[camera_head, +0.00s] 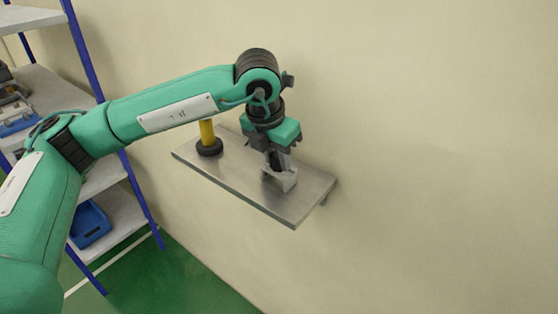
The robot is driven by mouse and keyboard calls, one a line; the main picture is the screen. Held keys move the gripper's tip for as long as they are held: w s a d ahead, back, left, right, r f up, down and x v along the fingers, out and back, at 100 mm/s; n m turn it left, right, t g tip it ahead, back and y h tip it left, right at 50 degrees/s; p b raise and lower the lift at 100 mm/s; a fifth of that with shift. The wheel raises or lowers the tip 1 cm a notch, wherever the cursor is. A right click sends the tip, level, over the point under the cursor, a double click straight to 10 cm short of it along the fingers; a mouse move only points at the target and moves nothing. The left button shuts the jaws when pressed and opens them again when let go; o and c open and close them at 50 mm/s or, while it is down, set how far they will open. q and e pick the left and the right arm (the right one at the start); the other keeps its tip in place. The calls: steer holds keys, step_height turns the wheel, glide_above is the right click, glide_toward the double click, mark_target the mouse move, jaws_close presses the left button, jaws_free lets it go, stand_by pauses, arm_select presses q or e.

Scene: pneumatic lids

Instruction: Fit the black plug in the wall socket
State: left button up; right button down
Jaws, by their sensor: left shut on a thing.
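My left gripper (277,165) points down over the right half of a metal wall shelf (240,178). It is shut on a small dark thing, probably the black plug, mostly hidden between the fingers. A light grey angular piece (285,182) shows at the fingertips, just above or on the shelf; I cannot tell whether it is a finger part or a fitting. I cannot make out a wall socket; my arm and gripper hide part of the wall behind them. My right gripper is not in view.
A yellow post with a round black base (209,148) stands on the shelf's left part, below my left forearm. A rack with blue posts (88,50) and a blue bin (90,224) stands at the left. The beige wall (440,150) is bare at right.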

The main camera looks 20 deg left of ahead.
mark_target(276, 156)
arm_select(q)
steer(key=shift+w+p+v, duration=0.25)
steer(key=shift+p+v, duration=0.1)
steer(key=shift+v, duration=0.75)
steer(key=shift+w+p+v, duration=0.25)
steer(key=shift+p+v, duration=0.1)
steer(key=shift+v, duration=0.8)
steer(key=shift+d+r, duration=0.1)
steer(key=shift+d, duration=0.05)
